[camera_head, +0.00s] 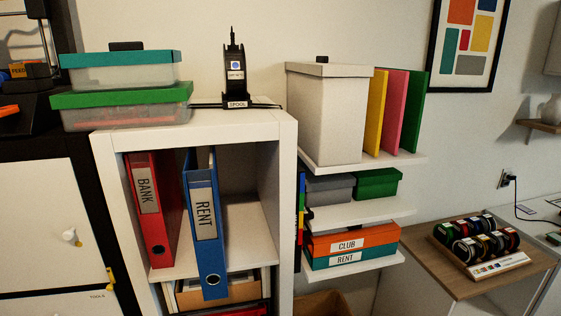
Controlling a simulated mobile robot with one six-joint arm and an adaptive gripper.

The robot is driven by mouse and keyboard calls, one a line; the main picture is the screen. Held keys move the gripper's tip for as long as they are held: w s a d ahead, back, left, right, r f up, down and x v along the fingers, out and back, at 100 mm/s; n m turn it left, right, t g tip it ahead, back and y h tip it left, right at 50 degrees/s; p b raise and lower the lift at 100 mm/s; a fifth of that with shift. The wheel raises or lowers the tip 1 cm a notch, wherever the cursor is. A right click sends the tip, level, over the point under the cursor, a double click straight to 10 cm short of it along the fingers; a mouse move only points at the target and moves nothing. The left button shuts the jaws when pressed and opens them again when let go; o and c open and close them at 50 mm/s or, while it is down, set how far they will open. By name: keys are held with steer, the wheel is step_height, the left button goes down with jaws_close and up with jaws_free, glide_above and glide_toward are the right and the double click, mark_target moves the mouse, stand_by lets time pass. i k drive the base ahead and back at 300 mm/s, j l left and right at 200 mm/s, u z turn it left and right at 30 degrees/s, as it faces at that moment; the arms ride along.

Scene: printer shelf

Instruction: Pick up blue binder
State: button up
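The blue binder (206,245) has a white label reading RENT and a ring hole near its lower end. It is in the upper open compartment of the white shelf (284,200), right of a red binder (158,228) labelled BANK. The blue binder looks slightly tilted, and its lower end shows in front of the compartment's floor edge. A gap separates the two binders at the front. My gripper is not in view.
Right of the blue binder the compartment is empty. Clear lidded boxes (122,115) and a black device (235,75) stand on top. Small wall shelves (375,215) with boxes are at right. A cabinet door (35,220) is at left.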

mark_target(202, 187)
steer(key=j+z, duration=0.25)
steer(key=j, duration=0.6)
steer(key=j+z, duration=0.25)
steer(key=j, duration=0.6)
steer(key=k+j+z, duration=0.1)
steer(key=j+z, duration=0.15)
steer(key=j, duration=0.6)
